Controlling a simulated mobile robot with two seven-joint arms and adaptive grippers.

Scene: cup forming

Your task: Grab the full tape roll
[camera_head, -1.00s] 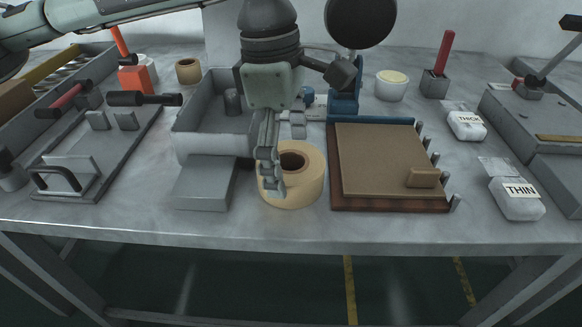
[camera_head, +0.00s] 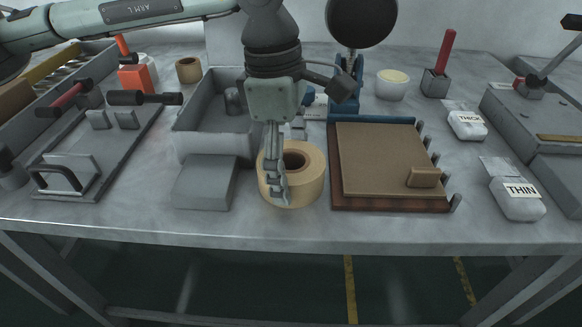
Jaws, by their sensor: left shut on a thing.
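A full tan tape roll (camera_head: 308,187) lies flat on the grey table between a grey bin and a brown board. Its dark core hole faces up. My left gripper (camera_head: 280,180) points down from above and is shut on the left-front part of the roll's ring. Its fingers cover part of the roll's wall and hide the far finger's contact. The roll appears to rest on the table. My right gripper does not show.
The grey bin (camera_head: 207,145) with a sloped front stands close on the left. The brown board (camera_head: 385,160) with a row of pegs is close on the right. A smaller tape roll (camera_head: 189,71) stands at the back left. White bags (camera_head: 517,200) lie at the right. Bare table lies in front.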

